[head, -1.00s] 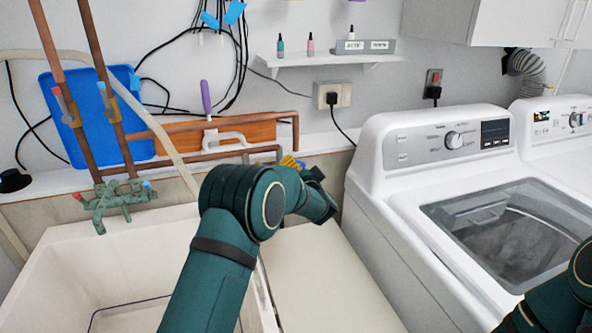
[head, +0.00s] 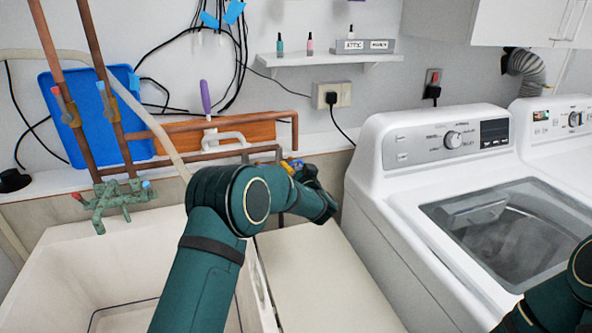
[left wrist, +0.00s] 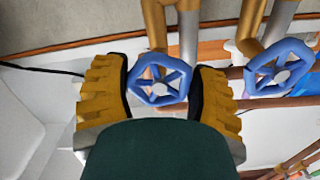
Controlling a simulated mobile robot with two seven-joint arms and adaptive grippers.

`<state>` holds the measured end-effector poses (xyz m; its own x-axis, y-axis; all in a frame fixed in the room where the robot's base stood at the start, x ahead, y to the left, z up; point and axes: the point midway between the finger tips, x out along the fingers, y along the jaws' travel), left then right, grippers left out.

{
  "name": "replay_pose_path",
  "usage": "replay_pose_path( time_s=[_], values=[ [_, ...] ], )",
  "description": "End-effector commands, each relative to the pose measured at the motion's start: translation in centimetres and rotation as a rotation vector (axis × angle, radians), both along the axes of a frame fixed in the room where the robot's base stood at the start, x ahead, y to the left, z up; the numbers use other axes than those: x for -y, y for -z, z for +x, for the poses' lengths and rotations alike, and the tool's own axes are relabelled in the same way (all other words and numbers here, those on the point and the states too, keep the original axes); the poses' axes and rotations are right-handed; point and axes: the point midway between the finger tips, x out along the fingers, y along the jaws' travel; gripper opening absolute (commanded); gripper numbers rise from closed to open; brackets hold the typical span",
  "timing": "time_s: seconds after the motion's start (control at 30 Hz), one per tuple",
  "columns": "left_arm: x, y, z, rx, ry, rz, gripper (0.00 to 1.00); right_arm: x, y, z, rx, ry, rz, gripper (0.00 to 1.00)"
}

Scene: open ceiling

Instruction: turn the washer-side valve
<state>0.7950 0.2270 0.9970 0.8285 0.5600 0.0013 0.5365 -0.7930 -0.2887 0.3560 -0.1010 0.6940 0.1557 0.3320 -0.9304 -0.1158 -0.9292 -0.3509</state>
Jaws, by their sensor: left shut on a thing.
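Two blue spoked handwheels show in the left wrist view. The washer-side valve (left wrist: 160,79), on a brass body, sits between my left gripper's (left wrist: 161,88) yellow, ridged fingers, which are shut on its rim. The other blue valve (left wrist: 279,68) is to the right, clear of the fingers. In the head view, my left gripper (head: 300,170) is at the pipes against the wall, left of the washer. My forearm and wrist hide most of the gripper and valves there. My right arm shows only at the lower right edge; its gripper is out of frame.
The white washer (head: 430,207) stands right of my left arm. A white sink (head: 45,280) is at the left, with a green tap (head: 112,200) above it. Copper pipes (head: 200,158), a wooden board and a black power cord run along the wall nearby.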

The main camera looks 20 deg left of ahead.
Motion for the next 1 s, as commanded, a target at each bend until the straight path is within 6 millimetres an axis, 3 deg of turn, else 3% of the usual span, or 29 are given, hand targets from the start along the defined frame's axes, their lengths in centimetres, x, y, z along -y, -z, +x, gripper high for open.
replay_pose_path(
  time_s=[0.4, 0.43, 0.5, 0.87, 1.0],
  values=[
    [0.0, 0.4, -0.1, -0.002, 0.000, -0.008, 0.26, 0.0, 0.0, 0.0, 0.000, 0.000, 0.000, 0.94],
    [0.0, 0.4, -0.1, -0.002, 0.000, -0.008, 0.68, 0.0, 0.0, 0.0, 0.000, 0.000, 0.000, 0.94],
    [0.0, 0.4, -0.1, -0.002, 0.000, -0.008, 0.92, 0.0, 0.0, 0.0, 0.000, 0.000, 0.000, 0.94],
    [0.1, 0.1, -0.1, 0.002, 0.000, -0.006, 0.94, 0.0, 0.0, 0.0, 0.000, 0.000, 0.000, 0.94],
    [0.8, 0.1, -1.1, -0.001, 0.003, -0.006, 0.94, 0.0, 0.0, 0.0, 0.000, 0.000, 0.000, 0.94]
  ],
)
